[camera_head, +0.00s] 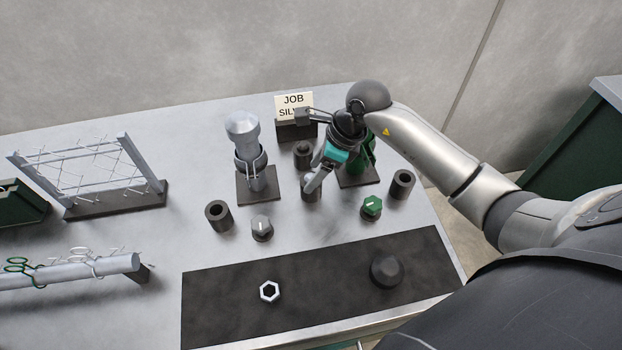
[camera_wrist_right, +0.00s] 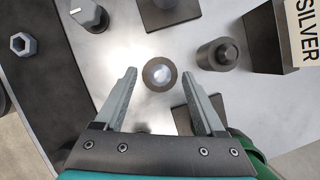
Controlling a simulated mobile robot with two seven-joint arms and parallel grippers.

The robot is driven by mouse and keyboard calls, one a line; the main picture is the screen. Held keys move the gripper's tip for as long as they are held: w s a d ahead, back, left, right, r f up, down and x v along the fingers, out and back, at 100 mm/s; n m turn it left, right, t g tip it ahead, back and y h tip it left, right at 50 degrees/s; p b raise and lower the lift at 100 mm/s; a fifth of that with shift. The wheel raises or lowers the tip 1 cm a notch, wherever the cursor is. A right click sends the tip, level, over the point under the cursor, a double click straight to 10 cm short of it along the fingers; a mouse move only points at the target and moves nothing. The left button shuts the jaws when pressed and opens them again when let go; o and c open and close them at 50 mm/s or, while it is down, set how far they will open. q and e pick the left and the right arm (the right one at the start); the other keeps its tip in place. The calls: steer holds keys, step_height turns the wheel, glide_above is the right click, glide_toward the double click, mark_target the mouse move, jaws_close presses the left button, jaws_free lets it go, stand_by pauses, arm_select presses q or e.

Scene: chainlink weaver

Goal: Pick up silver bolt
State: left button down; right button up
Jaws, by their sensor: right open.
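A round, shiny silver end, which looks like the silver bolt (camera_wrist_right: 160,73), shows inside a dark ring-shaped holder in the right wrist view. My right gripper (camera_wrist_right: 158,75) is open and empty. Its fingers appear on either side of the holder in that view; the height between them is hard to tell. In the head view the right gripper (camera_head: 317,181) hangs over the same dark holder (camera_head: 311,190) and hides most of it, so the bolt is not clear there. My left gripper is not in view.
A dark post (camera_head: 303,154), a silver jar on a stand (camera_head: 256,180) and a green piece (camera_head: 367,152) crowd the gripper. A grey knob (camera_head: 262,228) and green knob (camera_head: 371,207) stand nearer. The dark mat (camera_head: 325,290) bears a hex nut (camera_head: 269,291). A sign (camera_wrist_right: 304,30) reads SILVER.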

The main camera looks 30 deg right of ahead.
jaws_close()
stand_by(0.5)
